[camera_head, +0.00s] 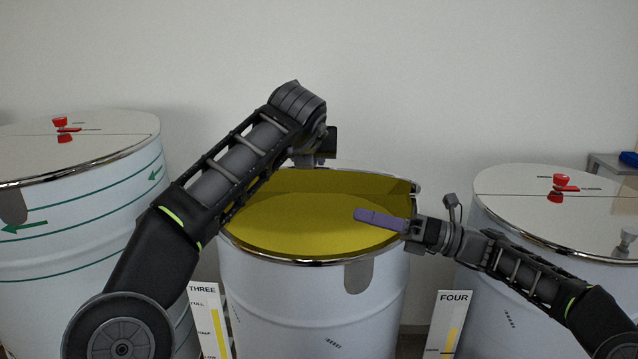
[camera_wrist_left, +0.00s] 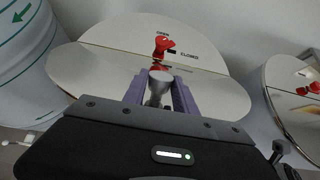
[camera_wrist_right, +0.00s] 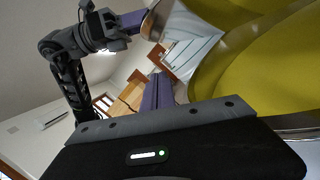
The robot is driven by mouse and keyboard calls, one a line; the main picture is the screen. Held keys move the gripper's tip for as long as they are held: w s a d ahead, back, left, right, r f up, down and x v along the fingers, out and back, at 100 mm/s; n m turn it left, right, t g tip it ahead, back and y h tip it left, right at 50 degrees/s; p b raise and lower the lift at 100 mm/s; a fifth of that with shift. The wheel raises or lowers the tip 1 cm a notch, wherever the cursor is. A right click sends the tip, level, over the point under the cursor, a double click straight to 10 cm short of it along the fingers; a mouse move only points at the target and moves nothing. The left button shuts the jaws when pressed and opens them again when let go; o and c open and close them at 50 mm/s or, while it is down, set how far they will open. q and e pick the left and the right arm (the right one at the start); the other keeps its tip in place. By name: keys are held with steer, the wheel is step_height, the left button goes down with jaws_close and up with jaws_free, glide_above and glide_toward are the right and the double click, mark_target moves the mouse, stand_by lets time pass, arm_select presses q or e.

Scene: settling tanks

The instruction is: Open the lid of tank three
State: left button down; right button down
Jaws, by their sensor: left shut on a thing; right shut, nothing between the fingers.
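Tank three (camera_head: 310,300) stands in the middle, its top facing me yellow inside a shiny rim. Its lid (camera_wrist_left: 102,75) shows in the left wrist view, bent along a line across its middle, with a red latch (camera_wrist_left: 163,46) marked OPEN and CLOSED. In the head view the lid's front half seems raised, its yellow underside (camera_head: 285,180) towards me. My left gripper (camera_head: 316,160), at the tank's back, is shut on the lid's metal knob (camera_wrist_left: 158,82). My right gripper (camera_head: 380,218) is shut and empty over the right of the yellow opening; contact cannot be told.
A tank with green arrows (camera_head: 100,230) stands left and tank four (camera_head: 500,290) right, both with flat lids and red latches. Label boards THREE (camera_head: 205,300) and FOUR (camera_head: 448,320) stand between tanks. A pale wall (camera_head: 420,70) is behind. My left forearm crosses the tank's left side.

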mark_target(318, 172)
steer(key=shift+a, duration=0.15)
steer(key=w+a+r, duration=0.3)
steer(key=a+r, duration=0.2)
steer(key=a, duration=0.4)
steer(key=shift+w+a, duration=0.25)
steer(key=shift+w, duration=0.1)
steer(key=shift+r, duration=0.15)
steer(key=shift+w+r, duration=0.2)
steer(key=shift+r, duration=0.05)
arm_select(q)
steer(key=shift+w+d+f, duration=0.1)
steer(key=shift+d, duration=0.05)
arm_select(e)
steer(key=shift+w+d+r+m, duration=0.15)
steer(key=shift+w+r+m, duration=0.2)
steer(key=shift+r+m, duration=0.1)
steer(key=shift+r, duration=0.1)
arm_select(q)
steer(key=c, duration=1)
jaws_free()
steer(key=shift+f, duration=0.1)
steer(key=shift+c, duration=0.2)
